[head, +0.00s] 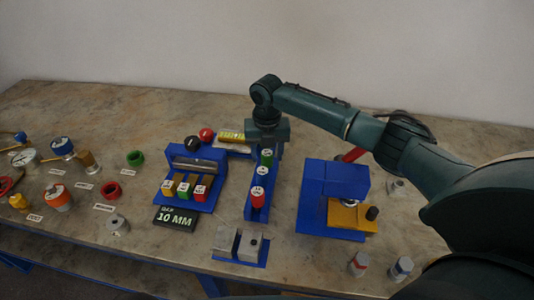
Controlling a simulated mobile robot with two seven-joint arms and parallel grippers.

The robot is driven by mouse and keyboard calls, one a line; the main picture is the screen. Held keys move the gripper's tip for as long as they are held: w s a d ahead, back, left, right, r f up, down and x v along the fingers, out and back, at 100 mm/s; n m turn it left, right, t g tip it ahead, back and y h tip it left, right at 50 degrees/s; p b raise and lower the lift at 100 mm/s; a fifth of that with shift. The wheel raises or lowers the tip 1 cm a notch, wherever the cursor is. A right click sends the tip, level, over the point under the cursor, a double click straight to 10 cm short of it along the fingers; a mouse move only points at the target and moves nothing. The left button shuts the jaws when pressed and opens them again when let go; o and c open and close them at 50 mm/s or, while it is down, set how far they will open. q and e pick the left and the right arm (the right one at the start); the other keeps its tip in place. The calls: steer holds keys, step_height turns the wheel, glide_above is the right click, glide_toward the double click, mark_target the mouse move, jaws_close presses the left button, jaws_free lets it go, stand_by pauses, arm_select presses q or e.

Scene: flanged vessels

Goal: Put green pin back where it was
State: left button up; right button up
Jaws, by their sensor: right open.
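A pin with a green body and a pale top (267,157) stands upright at the far end of a narrow blue rack (249,208). My left gripper is not in view.
Right is a blue press-like stand (335,180) with a yellow block (350,215). Grey blocks (238,243) lie in front. Flanged parts crowd the left.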

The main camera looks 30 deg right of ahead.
step_height(320, 180, up, 12)
stand_by(0.4)
steer(key=shift+a+r, duration=0.1)
stand_by(0.3)
